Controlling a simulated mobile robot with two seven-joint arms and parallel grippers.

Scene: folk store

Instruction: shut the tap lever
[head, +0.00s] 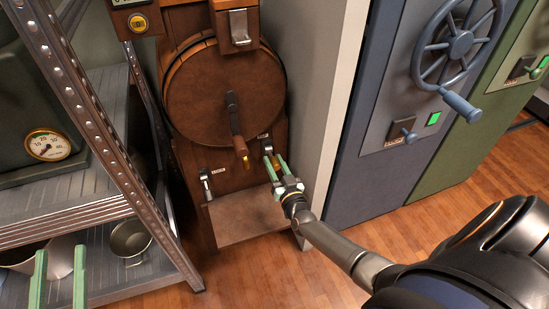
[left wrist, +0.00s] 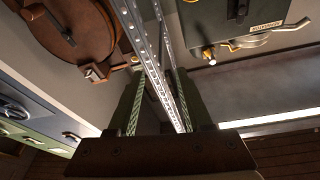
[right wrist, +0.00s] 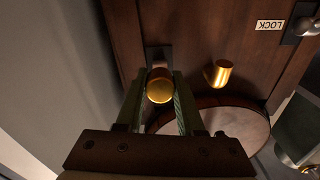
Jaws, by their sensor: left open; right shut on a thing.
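A wooden cabinet with a round barrel-like lid (head: 225,90) stands in the middle of the head view. Low on its right side is a small lever with a brass knob (right wrist: 159,88); I take it for the tap lever. My right gripper (head: 272,162) is shut on this lever; its green fingers lie on both sides of the knob in the right wrist view (right wrist: 158,80). The fingers partly hide the lever in the head view. My left gripper (head: 60,262) is open and empty at the lower left, in front of the metal shelf.
A lever marked LOCK (right wrist: 305,27) and a brass-ended handle (right wrist: 218,73) are near my right gripper. A ledge (head: 245,215) juts out below. A pale wall edge (head: 325,110) stands close on the right. The metal shelf (head: 75,210) holds a gauge (head: 47,146) and pot (head: 131,238).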

